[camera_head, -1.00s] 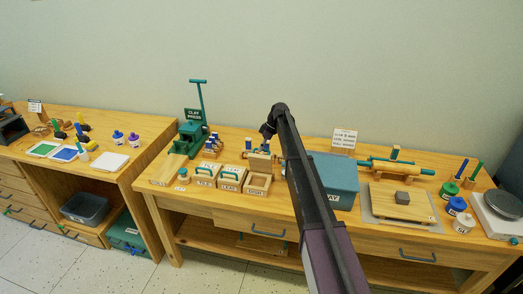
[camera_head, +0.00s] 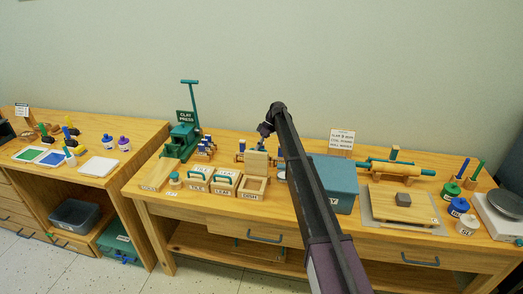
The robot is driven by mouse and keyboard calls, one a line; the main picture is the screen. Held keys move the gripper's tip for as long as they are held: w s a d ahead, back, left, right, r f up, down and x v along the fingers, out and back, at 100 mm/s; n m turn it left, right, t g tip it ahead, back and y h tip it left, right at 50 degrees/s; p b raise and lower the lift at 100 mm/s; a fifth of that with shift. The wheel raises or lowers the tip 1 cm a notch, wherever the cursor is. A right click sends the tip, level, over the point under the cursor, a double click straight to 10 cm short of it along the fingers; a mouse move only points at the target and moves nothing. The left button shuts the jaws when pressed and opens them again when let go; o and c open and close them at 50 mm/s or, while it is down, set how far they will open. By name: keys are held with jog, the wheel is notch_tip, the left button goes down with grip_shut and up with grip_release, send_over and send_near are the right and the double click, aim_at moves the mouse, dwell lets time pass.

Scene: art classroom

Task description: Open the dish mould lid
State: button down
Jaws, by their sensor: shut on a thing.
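The dish mould (camera_head: 252,196), a pale wooden box labelled DISH, stands on the workbench right of two similar lidded moulds. Its top is uncovered and its hollow shows. A pale wooden panel, seemingly its lid (camera_head: 257,162), stands steeply at the mould's back edge. My gripper (camera_head: 262,148) is at the panel's upper edge, shut on what seems to be the lid's handle. The fingertips and handle are mostly hidden behind the panel and too small to see clearly.
The tile mould (camera_head: 196,185) and leaf mould (camera_head: 224,190) stand closed on the left, close by. A teal clay press (camera_head: 183,138) is behind them. A teal bin (camera_head: 335,178) stands right of the mould, partly behind my arm. Rolling pin and board lie farther right.

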jog(key=shift+w+f+g+b, duration=0.3)
jog(key=shift+w, duration=0.05)
dwell(0.4)
jog(key=c, duration=0.7)
grip_release()
jog(key=shift+w+r, duration=0.1)
jog(key=shift+w, duration=0.05)
